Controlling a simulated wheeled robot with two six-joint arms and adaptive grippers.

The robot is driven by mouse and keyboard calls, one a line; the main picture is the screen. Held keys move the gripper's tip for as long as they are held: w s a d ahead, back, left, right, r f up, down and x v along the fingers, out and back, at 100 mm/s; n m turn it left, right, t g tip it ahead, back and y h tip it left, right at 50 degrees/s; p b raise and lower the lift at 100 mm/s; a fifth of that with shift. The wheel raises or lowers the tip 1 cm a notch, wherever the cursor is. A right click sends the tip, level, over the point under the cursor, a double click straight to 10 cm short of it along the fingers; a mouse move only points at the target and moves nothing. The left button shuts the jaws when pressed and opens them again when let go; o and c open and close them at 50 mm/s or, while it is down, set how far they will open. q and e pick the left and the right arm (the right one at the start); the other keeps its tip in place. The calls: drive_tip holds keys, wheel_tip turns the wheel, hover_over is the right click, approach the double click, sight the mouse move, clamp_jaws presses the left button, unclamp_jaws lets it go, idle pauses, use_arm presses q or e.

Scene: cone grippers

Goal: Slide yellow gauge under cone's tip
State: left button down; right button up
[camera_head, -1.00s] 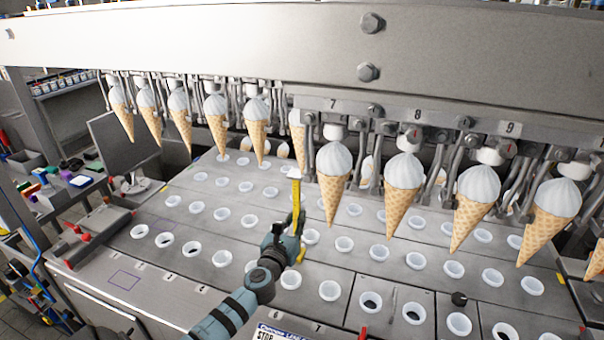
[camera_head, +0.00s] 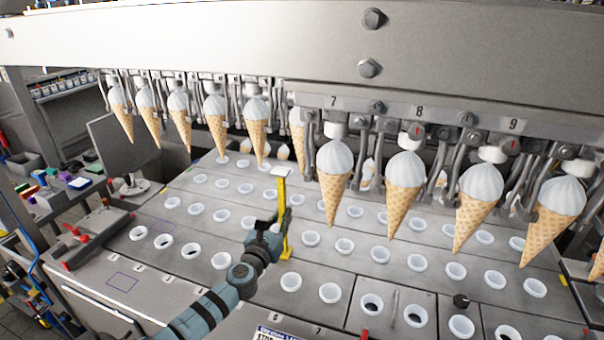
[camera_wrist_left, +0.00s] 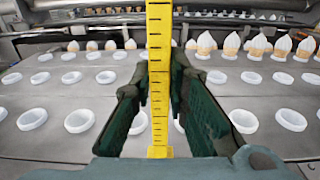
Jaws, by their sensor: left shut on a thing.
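The yellow gauge (camera_head: 283,195) is an upright bar with dark marks and a pale flat top. It also shows in the left wrist view (camera_wrist_left: 159,45), running between the fingers. My left gripper (camera_head: 279,222) is shut on the gauge; its dark fingers (camera_wrist_left: 158,78) sit on both sides of the bar in the wrist view. Ice cream cones hang tip down from the machine. The gauge's top is close to the tip of one back cone (camera_head: 257,135), a little right of and below it in the picture. I cannot tell whether they touch. My right gripper is not in view.
Larger cones (camera_head: 334,170) hang in a row at the right, in front of the gauge. The grey deck (camera_head: 330,265) has rows of white-rimmed holes. A steel beam (camera_head: 300,40) crosses above. A red-handled fixture (camera_head: 98,238) stands at the left edge.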

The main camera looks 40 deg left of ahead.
use_arm(q)
drive_tip(key=shift+r, duration=0.15)
drive_tip(key=shift+r+p, duration=1)
drive_tip(key=shift+p, duration=0.15)
drive_tip(key=shift+s+d+f, duration=0.1)
drive_tip(key=shift+s+d, duration=0.05)
drive_tip(key=shift+s, duration=0.35)
drive_tip(key=v, duration=1.9)
drive_tip(key=shift+r, duration=0.35)
